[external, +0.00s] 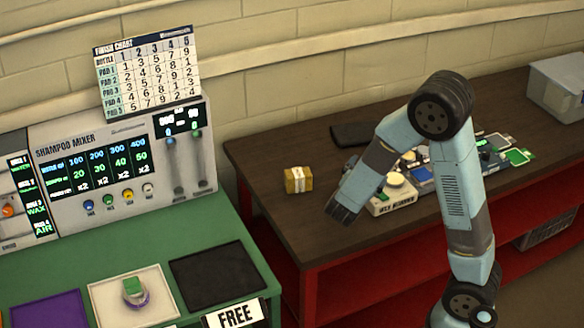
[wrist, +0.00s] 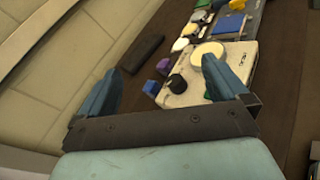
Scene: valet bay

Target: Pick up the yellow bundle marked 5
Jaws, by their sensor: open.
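A small yellow bundle (external: 298,180) with a pale band lies on the dark wooden bench, left of my arm in the external view. Its marking is too small to read. My gripper (external: 341,214) hangs at the end of the arm, to the right of the bundle and apart from it. In the wrist view my gripper (wrist: 160,75) has its two blue fingers spread wide, with nothing held between them. I cannot make out the bundle in the wrist view.
A pale control box (wrist: 196,78) with knobs stands on the bench, partly behind my gripper. A black case (external: 358,134) lies at the back. The green counter (external: 215,218) carries a shampoo mixer (external: 120,160) and pads. A grey bin (external: 556,88) stands far right.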

